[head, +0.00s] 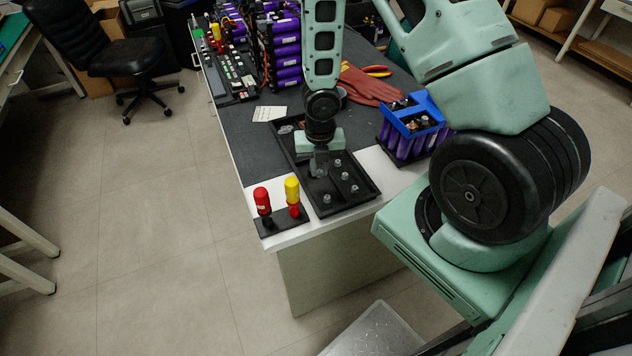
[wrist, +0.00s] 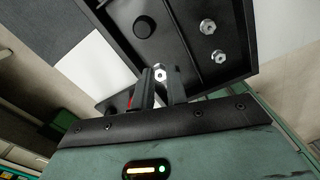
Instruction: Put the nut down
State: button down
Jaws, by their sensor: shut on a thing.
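My gripper (head: 319,172) points down over the black tray (head: 362,199) at the near end of the table. In the wrist view, my gripper (wrist: 162,88) has its two fingers close together, shut on a small silver nut (wrist: 160,73) at their tips. I cannot tell whether this nut touches the tray floor. Other silver nuts (wrist: 207,26) lie apart in the tray, and several show in the head view (head: 354,189). A dark round spot (wrist: 144,26) shows on the tray floor in the wrist view.
A black stand with red (head: 262,200) and yellow (head: 292,190) handled tools is left of the tray. A blue-topped purple battery pack (head: 412,125) stands to its right. Red gloves (head: 366,86), a white paper (head: 269,114) and more battery packs (head: 284,50) lie behind.

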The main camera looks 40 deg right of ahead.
aim_at(320, 174)
jog(key=shift+f+b, duration=0.7)
jog(key=shift+f, duration=1.75)
jog(key=shift+f, duration=0.15)
jog(key=c, duration=1.4)
grip_release()
